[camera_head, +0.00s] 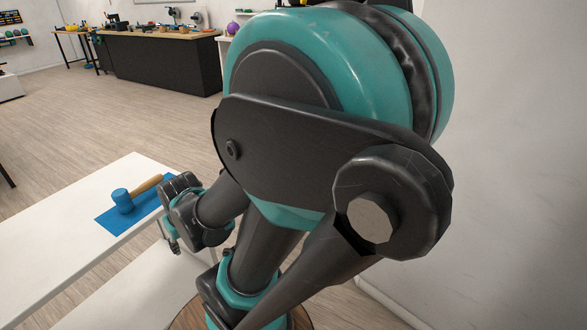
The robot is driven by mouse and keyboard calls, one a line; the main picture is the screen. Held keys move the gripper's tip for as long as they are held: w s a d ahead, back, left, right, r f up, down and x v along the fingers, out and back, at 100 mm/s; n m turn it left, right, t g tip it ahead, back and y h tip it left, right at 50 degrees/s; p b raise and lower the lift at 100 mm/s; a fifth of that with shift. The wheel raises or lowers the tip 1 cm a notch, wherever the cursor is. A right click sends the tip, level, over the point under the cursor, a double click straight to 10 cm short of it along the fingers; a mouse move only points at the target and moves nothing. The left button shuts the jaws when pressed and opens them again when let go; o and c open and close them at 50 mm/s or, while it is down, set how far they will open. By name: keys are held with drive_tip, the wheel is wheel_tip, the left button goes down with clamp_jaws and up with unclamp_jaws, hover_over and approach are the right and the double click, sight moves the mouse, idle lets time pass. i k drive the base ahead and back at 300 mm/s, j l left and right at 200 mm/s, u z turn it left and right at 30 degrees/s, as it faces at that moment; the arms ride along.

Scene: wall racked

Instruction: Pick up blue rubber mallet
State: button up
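The blue rubber mallet (123,201) lies on a blue mat (108,223) on a white table at the left of the head view. Its blue head is toward the left, and its wooden handle points up and to the right. My gripper (174,246) shows small and low beside the table's right edge, to the right of and below the mallet, apart from it. It points downward. Its fingers are too small and partly hidden to tell whether they are open or shut.
The white table (55,245) is otherwise bare where it shows. My own arm covers the middle of the view. A dark workbench (165,65) with tools stands far back across open wood floor (75,125). A white wall (520,150) closes the right side.

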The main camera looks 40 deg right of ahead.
sight(121, 197)
drive_tip(key=l+z, duration=0.1)
drive_tip(key=z, duration=0.25)
drive_tip(key=i+l+z, duration=0.1)
drive_tip(key=z, duration=0.25)
drive_tip(key=l+z, duration=0.15)
drive_tip(key=z, duration=0.6)
drive_tip(key=i+z, duration=0.15)
drive_tip(key=z, duration=0.7)
drive_tip(key=i+j+z, duration=0.1)
drive_tip(key=z, duration=0.75)
drive_tip(key=j+z, duration=0.1)
drive_tip(key=z, duration=0.35)
drive_tip(key=k+z, duration=0.15)
drive_tip(key=z, duration=0.3)
drive_tip(key=k+j+z, duration=0.1)
drive_tip(key=z, duration=0.8)
drive_tip(key=u, duration=0.4)
drive_tip(key=j+u, duration=0.1)
drive_tip(key=u, duration=0.75)
drive_tip(key=i+u, duration=0.1)
drive_tip(key=u, duration=0.35)
drive_tip(key=j+u, duration=0.1)
drive_tip(key=u, duration=2.05)
drive_tip(key=j+u, duration=0.1)
drive_tip(key=u, duration=0.75)
drive_tip(key=j+u, duration=0.2)
drive_tip(key=u, duration=0.25)
